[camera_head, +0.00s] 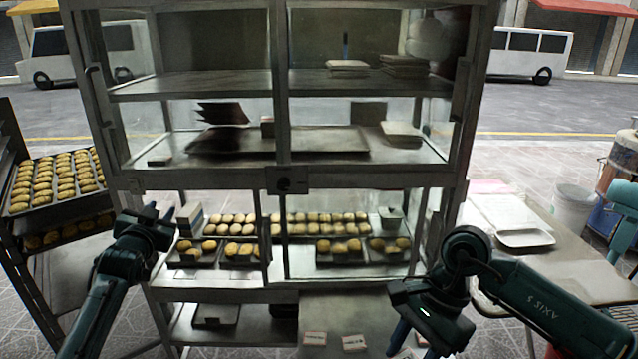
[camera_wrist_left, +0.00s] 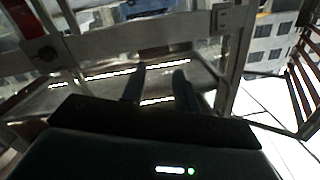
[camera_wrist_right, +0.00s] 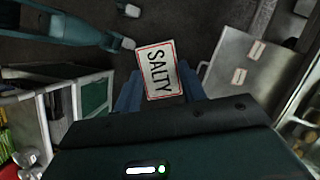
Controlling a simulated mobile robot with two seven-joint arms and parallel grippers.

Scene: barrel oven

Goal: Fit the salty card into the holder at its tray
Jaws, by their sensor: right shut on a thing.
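In the head view the right gripper is low at the right front of the cabinet, and the card (camera_head: 404,353) is only partly seen at the bottom edge. Trays of pastries (camera_head: 340,260) stand in the cabinet's lower compartment; the holder cannot be made out clearly. My left gripper (camera_wrist_left: 160,72) is open and empty, in front of the cabinet's lower left side.
Two other cards (camera_head: 315,338) (camera_head: 354,343) lie on the low metal surface. The metal-framed glass cabinet (camera_head: 375,178) fills the middle. A rack of pastry trays (camera_head: 75,205) stands left. A side table (camera_head: 575,262) with a white tray (camera_head: 526,239) stands right.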

